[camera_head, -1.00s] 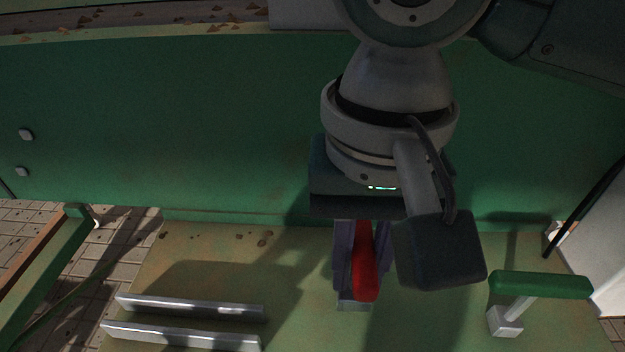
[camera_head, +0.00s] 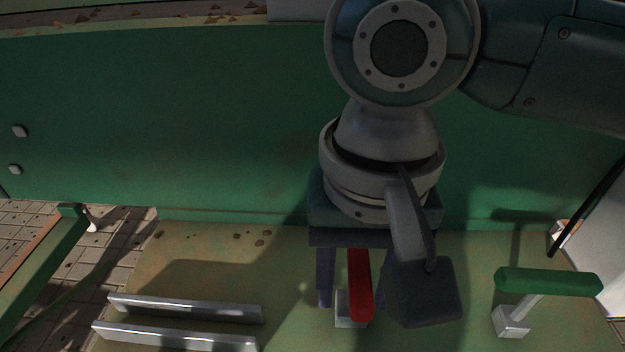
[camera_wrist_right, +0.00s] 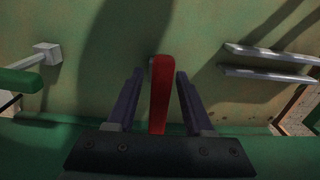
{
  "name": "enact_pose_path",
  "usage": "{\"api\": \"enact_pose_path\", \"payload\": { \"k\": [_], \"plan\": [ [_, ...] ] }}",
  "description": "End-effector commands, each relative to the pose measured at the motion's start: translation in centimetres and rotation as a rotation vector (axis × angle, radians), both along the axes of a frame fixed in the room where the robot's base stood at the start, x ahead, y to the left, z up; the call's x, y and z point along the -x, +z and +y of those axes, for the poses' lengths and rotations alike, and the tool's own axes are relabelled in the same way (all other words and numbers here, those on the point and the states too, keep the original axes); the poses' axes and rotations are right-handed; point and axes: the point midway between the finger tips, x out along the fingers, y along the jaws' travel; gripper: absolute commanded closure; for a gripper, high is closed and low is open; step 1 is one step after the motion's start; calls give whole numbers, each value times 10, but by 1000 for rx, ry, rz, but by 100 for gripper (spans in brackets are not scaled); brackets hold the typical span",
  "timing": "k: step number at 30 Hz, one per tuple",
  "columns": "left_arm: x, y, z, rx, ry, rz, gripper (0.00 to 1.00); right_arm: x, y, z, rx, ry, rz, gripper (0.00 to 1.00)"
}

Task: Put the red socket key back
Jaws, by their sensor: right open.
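The red socket key (camera_head: 360,285) has a red handle and a pale metal block (camera_head: 350,312) at its foot, which sits on the greenish-yellow plate. My right gripper (camera_head: 356,292) is open above the plate, with one finger on each side of the red handle. In the right wrist view, the red handle (camera_wrist_right: 160,95) lies between the two spread fingers (camera_wrist_right: 160,76), with a gap on both sides. In the head view, the wrist camera housing hides part of the right finger. My left gripper is in neither view.
A green-handled key (camera_head: 548,282) on a metal block stands to the right. Two metal rails (camera_head: 185,308) lie at the left of the plate (camera_head: 215,260). A green wall (camera_head: 180,130) rises behind. A green-edged frame (camera_head: 45,245) stands at far left.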

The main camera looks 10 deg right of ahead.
Motion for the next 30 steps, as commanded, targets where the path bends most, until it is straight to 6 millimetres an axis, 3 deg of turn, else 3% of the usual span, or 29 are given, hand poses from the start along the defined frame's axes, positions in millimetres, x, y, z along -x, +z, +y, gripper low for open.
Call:
{"api": "enact_pose_path", "payload": {
  "k": [5,8,21,30],
  "plan": [
    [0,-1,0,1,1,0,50,0,2,0,1,0,-2,48],
    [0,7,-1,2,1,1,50,-1,16,0,0,-1,-2,48],
    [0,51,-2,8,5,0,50,-1,109,1,-3,1,-2,48],
    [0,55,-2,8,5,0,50,-1,124,0,0,-1,0,48]
  ]
}}
